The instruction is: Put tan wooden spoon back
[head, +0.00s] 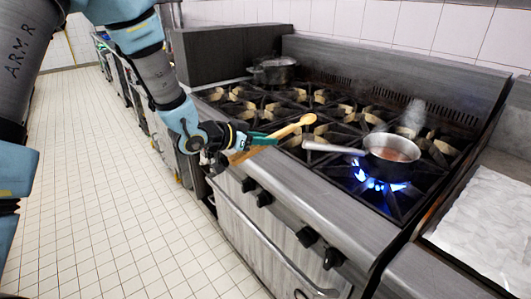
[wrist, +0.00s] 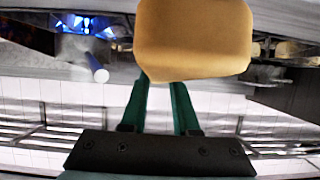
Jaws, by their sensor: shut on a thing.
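The tan wooden spoon (head: 284,131) is held in my gripper (head: 251,140) in front of the stove's left part. Its bowl end points up and to the right over the front burners, and part of its handle shows below the green fingers. In the wrist view a broad tan wooden part of the spoon (wrist: 194,38) fills the top middle, just beyond the green fingers (wrist: 160,95). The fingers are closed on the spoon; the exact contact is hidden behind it.
A saucepan (head: 392,149) with reddish contents steams over a blue flame (head: 378,184), its handle pointing left. A lidded pot (head: 273,70) stands at the back left of the stove (head: 330,215). A pale surface (head: 485,228) lies at the right. Tiled floor (head: 110,215) is clear at left.

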